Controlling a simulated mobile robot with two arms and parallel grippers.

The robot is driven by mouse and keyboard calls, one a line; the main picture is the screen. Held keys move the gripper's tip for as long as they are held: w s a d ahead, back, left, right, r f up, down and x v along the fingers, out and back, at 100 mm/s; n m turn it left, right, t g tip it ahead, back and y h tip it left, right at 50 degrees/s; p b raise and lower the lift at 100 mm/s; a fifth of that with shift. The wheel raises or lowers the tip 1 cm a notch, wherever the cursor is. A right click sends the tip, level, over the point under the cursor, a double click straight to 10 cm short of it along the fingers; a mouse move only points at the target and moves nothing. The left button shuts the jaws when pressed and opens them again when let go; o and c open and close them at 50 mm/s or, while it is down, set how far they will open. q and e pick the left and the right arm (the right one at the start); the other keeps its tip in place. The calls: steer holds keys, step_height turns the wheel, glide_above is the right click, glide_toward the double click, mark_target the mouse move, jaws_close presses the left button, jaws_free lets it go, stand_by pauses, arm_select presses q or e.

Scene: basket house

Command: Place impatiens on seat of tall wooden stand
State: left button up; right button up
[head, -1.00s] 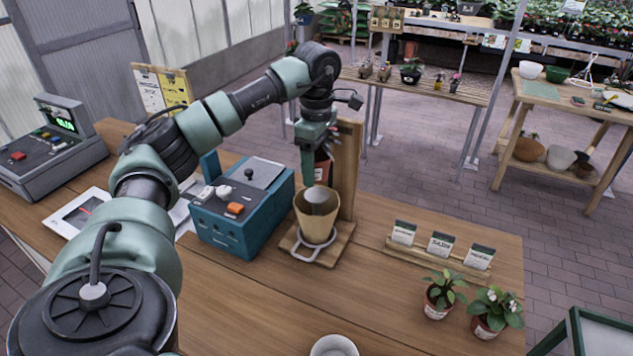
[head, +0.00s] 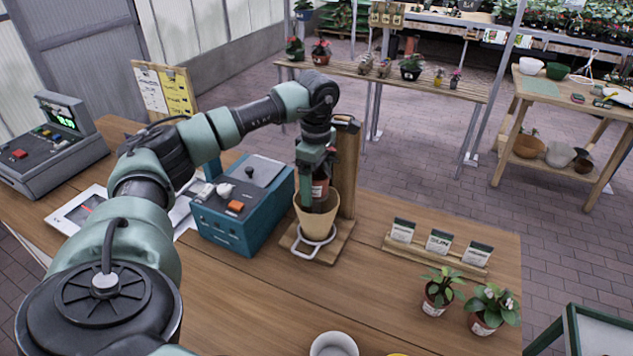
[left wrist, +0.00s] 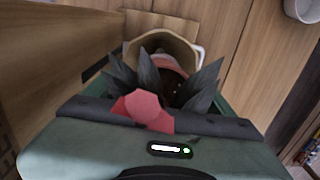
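The tall wooden stand (head: 348,165) has an upright back board and a low base (head: 333,251) on the bench. A tan cone-shaped holder (head: 317,222) sits over a white ring on that base. My left gripper (head: 318,196) points down over the cone, shut on a reddish-brown pot with a pale label. The pot's lower part is hidden by the cone's rim. In the left wrist view this plant, which I take as the impatiens (left wrist: 145,108), shows a red bloom and dark leaves, with the cone's rim (left wrist: 180,42) beyond. My right gripper is not in view.
A blue box with controls (head: 240,210) stands close left of the stand. A rack of seed packets (head: 437,247) and two potted plants (head: 438,290) (head: 493,308) are to the right. A white cup (head: 333,345) is at the front. The bench between is clear.

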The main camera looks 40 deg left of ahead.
arm_select(q)
steer(key=shift+r, duration=0.35)
step_height(320, 180, up, 6)
steer(key=shift+r+b, duration=0.25)
steer(key=shift+b, duration=0.95)
step_height(320, 180, up, 4)
steer(key=shift+r, duration=0.6)
steer(key=shift+f, duration=0.1)
